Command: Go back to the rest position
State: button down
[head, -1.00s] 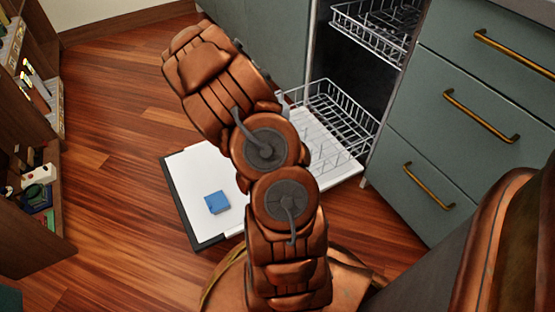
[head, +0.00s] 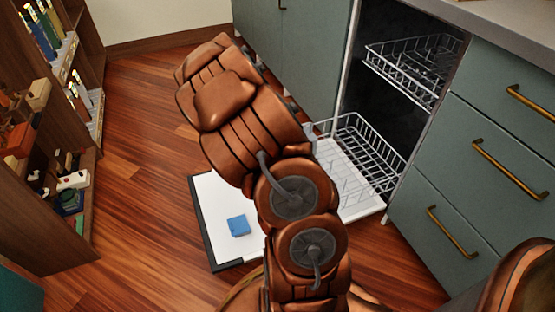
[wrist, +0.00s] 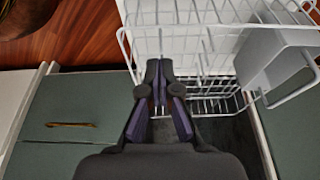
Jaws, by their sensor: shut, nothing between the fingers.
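My gripper (wrist: 159,92) shows in the wrist view with its two dark fingers together and nothing between them. It is over the white wire dishwasher rack (wrist: 215,45), with the cutlery basket (wrist: 275,62) to its right; I cannot tell the height above the rack. In the head view my copper-coloured arm fills the middle and the gripper itself is hidden. The pulled-out lower rack (head: 375,150) is to the right of the arm.
The dishwasher door (head: 205,205) lies open with a blue block (head: 238,226) on it. Green drawers (head: 465,185) stand right, a bookshelf (head: 60,130) left. Wood floor (head: 135,180) between shelf and door is clear. The upper rack (head: 415,70) is partly out.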

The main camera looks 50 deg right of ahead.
jog(key=shift+a+r, duration=0.1)
jog(key=shift+r, duration=0.1)
jog(key=a+r+n+y+p, duration=0.1)
jog(key=a+r+n+p, duration=0.2)
jog(key=a+r+p, duration=0.55)
jog(key=a+r+n+p, duration=0.4)
jog(key=r, duration=0.9)
jog(key=a+r+n+y+p, duration=0.1)
jog(key=a+r+n+p, duration=0.2)
jog(key=a+r+p, duration=0.6)
jog(key=s+a+r+n+p, duration=0.3)
jog(key=s+r+n+p, duration=0.1)
jog(key=r, duration=0.5)
jog(key=s+a+r+n+y+p, duration=0.1)
jog(key=s+a+r+n+p, duration=0.3)
jog(key=r, duration=0.6)
jog(key=s+a+r+n+p, duration=0.4)
jog(key=s+r+n+p, duration=0.1)
jog(key=r+p, duration=0.3)
jog(key=shift+s+a+r, duration=0.2)
jog(key=shift+s+r, duration=0.05)
jog(key=shift+r, duration=0.4)
